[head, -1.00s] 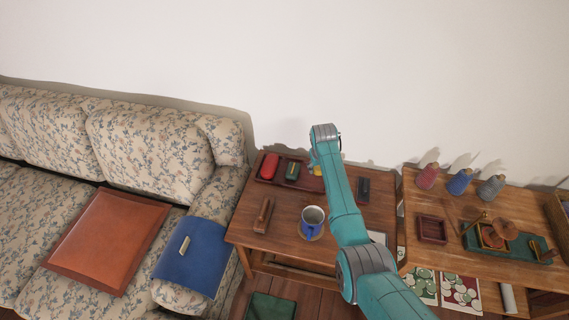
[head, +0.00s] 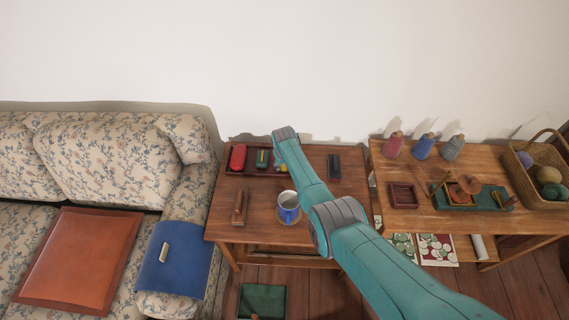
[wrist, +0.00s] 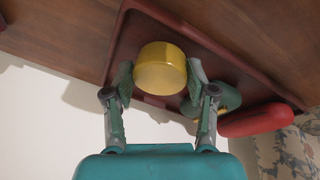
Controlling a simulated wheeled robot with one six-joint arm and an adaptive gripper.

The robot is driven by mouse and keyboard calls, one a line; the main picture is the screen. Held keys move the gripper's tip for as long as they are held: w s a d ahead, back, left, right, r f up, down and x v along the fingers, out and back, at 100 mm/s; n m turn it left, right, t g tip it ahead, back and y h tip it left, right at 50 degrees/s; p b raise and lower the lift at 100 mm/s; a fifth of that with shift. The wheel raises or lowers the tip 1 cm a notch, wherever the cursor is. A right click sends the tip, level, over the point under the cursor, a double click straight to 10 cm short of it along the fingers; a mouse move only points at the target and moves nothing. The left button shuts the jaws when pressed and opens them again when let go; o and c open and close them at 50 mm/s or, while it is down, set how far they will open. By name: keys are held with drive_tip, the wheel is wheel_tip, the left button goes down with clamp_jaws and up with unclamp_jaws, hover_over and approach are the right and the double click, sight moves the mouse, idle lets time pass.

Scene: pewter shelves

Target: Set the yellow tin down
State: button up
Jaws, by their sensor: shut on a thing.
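The yellow tin (wrist: 160,70) is round with a paler flat end, and sits between the two fingers of my gripper (wrist: 160,82) in the wrist view. My gripper is shut on it. A dark red tray (wrist: 215,52) lies beyond the tin; I cannot tell whether the tin touches it. In the head view the tray (head: 236,173) is at the back left of the small wooden table (head: 262,225).
A red case (head: 238,157) and a dark green object (head: 262,158) lie in the tray, beside the tin. A blue mug (head: 289,212), a wooden tool (head: 240,206) and a dark block (head: 334,167) stand on the table. A second table (head: 400,168) is at right.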

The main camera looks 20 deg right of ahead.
drive_tip(key=shift+f, duration=0.25)
drive_tip(key=o, duration=1.3)
drive_tip(key=shift+c, duration=0.2)
drive_tip(key=v, duration=1.2)
drive_tip(key=shift+s, duration=0.1)
